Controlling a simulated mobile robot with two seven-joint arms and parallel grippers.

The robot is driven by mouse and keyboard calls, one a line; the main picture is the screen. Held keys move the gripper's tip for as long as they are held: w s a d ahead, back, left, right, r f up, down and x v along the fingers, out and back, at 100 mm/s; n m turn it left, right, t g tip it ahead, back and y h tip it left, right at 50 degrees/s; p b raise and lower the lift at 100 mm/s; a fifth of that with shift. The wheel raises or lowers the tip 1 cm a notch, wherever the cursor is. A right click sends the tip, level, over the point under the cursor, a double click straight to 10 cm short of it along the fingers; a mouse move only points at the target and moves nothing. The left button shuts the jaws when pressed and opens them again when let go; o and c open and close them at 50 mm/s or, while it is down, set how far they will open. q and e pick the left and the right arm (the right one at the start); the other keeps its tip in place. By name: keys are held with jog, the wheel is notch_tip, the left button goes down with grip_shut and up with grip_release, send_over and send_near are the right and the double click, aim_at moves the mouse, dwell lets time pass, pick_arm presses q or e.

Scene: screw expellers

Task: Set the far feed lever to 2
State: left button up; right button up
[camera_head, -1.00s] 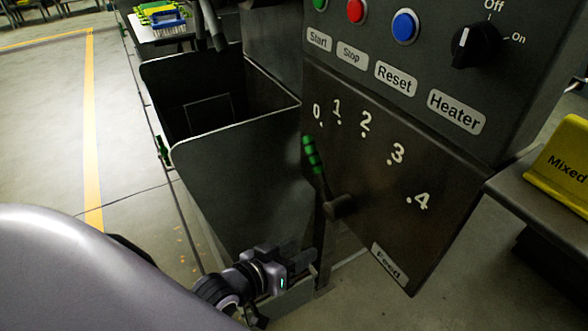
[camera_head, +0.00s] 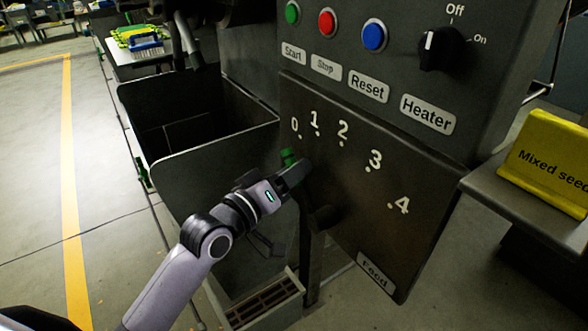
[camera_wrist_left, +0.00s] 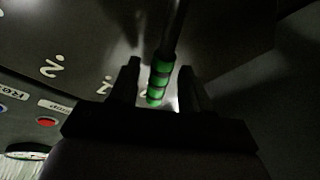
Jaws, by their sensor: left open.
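The feed lever (camera_head: 288,157) has a green ribbed grip and sits on the dark panel marked Feed (camera_head: 377,271), pointing toward 0. The 2 mark (camera_head: 342,132) is up and right of the grip. My left gripper (camera_head: 296,174) is at the lever and hides most of it in the head view. In the left wrist view, the green grip (camera_wrist_left: 159,82) lies between the two open fingers, with a gap showing on each side. My right gripper is not in view.
Above the scale are Start, Stop and Reset buttons (camera_head: 374,36) and a Heater knob (camera_head: 436,49). An open dark bin (camera_head: 215,146) stands left of the panel. A yellow Mixed seed sign (camera_head: 549,160) is at the right. Open floor lies at the left.

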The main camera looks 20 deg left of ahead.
pick_arm(q)
jog(key=shift+w+d, duration=0.25)
jog(key=shift+w, duration=0.3)
grip_shut()
